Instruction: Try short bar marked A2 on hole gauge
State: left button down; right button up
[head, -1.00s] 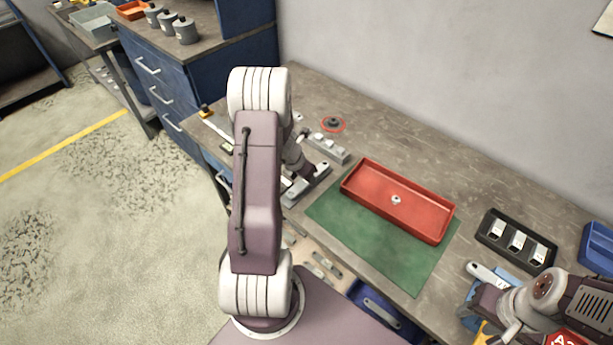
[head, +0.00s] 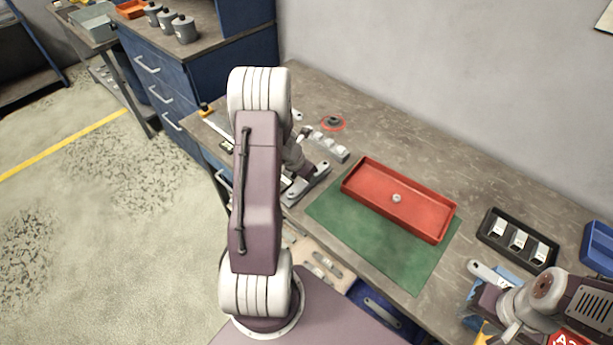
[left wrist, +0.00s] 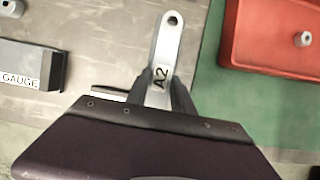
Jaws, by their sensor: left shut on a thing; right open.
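My left gripper (left wrist: 165,97) is shut on the short bar marked A2 (left wrist: 167,45). The bar is a light grey metal strip with a rounded end and a hole, pointing away from the fingers. In the head view my left gripper (head: 308,172) is partly hidden behind my own arm, over the bench left of the green mat. A dark block labelled GAUGE (left wrist: 22,78) lies to the left of the bar in the left wrist view, apart from it. Its holes or pegs are not clear there. My right gripper (head: 487,305) is open at the lower right.
A red tray (head: 359,191) with a small nut (head: 396,198) lies on the green mat (head: 335,218). A stepped grey block (head: 333,150) and a dark part ringed in red (head: 333,122) sit behind. A black labelled holder (head: 491,236) and a blue bin (head: 598,250) are at right.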

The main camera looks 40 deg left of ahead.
dwell(0.8)
pick_arm(q)
jog(key=c, duration=1)
grip_release()
jog(key=p+v, duration=0.4)
jog(key=v, duration=0.5)
